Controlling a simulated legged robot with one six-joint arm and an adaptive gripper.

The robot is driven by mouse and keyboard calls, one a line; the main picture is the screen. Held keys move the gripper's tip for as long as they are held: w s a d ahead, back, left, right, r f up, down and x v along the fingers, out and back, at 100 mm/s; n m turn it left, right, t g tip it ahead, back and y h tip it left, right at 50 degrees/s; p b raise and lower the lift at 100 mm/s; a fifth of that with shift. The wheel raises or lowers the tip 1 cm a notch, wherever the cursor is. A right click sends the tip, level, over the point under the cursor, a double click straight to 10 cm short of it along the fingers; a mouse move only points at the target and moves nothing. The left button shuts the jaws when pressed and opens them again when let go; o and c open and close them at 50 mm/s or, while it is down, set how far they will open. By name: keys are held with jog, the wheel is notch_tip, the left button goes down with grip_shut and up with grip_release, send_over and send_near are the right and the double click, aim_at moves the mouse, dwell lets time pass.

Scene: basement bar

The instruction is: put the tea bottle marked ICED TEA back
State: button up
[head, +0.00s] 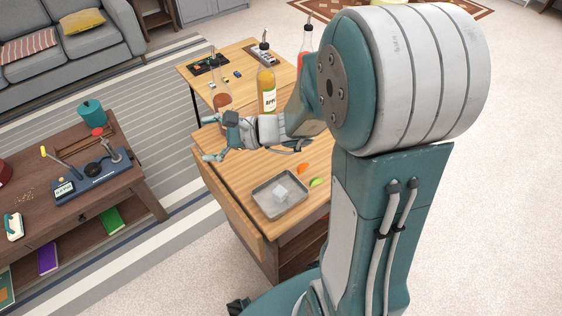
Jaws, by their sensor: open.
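A bottle with reddish-brown liquid (221,100) stands upright on the wooden table, just beyond my gripper. No ICED TEA wording is readable on it. A bottle with golden liquid (266,85) stands to its right, with a pale label that starts "APP". A third bottle with red liquid (305,48) is farther right, partly hidden by my arm. My gripper (213,140) is open and empty over the left side of the wooden table, nearer the camera than the brown bottle. I cannot tell whether it touches the bottle.
A metal tray with ice (260,205) sits on the near tabletop, with an orange piece (303,168) and a green lime piece (317,182) beside it. Small game pieces lie at the table's far end. A dark wooden table (75,200) with a scale stands left.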

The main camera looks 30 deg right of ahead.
jog(key=s+r+n+g+h, duration=0.2)
jog(key=s+n+g+h, duration=0.4)
jog(key=s+n, duration=0.6)
jog(key=s+d+r+n+t+h, duration=0.4)
jog(key=s+d+n+h, duration=0.2)
jog(key=d, duration=0.3)
jog(key=shift+r+h, duration=0.25)
jog(key=shift+h, duration=0.65)
